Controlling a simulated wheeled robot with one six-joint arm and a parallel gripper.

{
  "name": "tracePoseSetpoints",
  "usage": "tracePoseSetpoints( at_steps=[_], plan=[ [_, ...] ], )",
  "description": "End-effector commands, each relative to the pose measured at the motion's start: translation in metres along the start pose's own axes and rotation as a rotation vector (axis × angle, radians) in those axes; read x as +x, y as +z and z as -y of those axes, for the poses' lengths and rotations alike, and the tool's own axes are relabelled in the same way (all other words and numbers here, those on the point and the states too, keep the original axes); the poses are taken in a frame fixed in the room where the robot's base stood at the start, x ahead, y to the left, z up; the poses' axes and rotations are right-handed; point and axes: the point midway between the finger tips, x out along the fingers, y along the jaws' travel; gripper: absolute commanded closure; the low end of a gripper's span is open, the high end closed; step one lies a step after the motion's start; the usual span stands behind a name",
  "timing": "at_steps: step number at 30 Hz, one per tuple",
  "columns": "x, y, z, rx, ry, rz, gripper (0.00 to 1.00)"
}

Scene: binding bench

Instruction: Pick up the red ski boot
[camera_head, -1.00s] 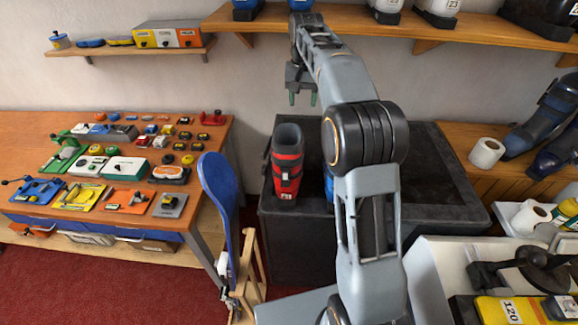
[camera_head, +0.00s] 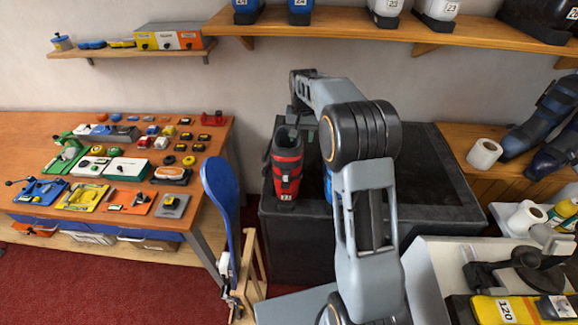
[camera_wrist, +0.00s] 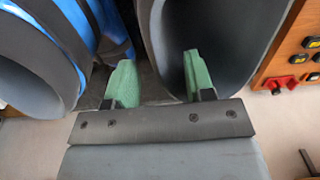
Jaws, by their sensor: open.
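The red ski boot (camera_head: 286,168), with black straps and a dark grey cuff, stands upright on the black bench top (camera_head: 430,205). My gripper (camera_wrist: 160,82) is open at the boot's top, with green fingertips. In the wrist view the right finger lies over the dark grey cuff opening (camera_wrist: 240,35), seemingly inside it. The left finger is outside, between this boot and a blue boot (camera_wrist: 95,35). The cuff wall shows between the fingers; I cannot tell whether either touches it. In the head view my arm partly hides the gripper and most of the blue boot.
The blue boot stands close to the red one. A table (camera_head: 215,150) with several gadgets is at left. A shelf (camera_head: 330,28) with boots hangs above. The bench top's right side looks clear.

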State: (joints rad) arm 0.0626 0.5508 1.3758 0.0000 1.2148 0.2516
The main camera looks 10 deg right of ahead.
Motion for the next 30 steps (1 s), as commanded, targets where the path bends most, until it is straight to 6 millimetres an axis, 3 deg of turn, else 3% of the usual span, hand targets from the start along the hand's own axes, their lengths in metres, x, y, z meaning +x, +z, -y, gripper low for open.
tracePoseSetpoints(
  at_steps=[5,12,27,30],
  plan=[
    [0.0124,0.0004,-0.0001,0.000,0.000,0.002,0.51],
    [0.0138,0.0002,0.0000,0.000,0.000,0.000,0.51],
    [0.0133,0.0001,-0.0001,0.000,0.000,0.000,0.99],
    [0.0132,0.0001,-0.0001,0.000,0.000,0.000,1.00]
  ],
)
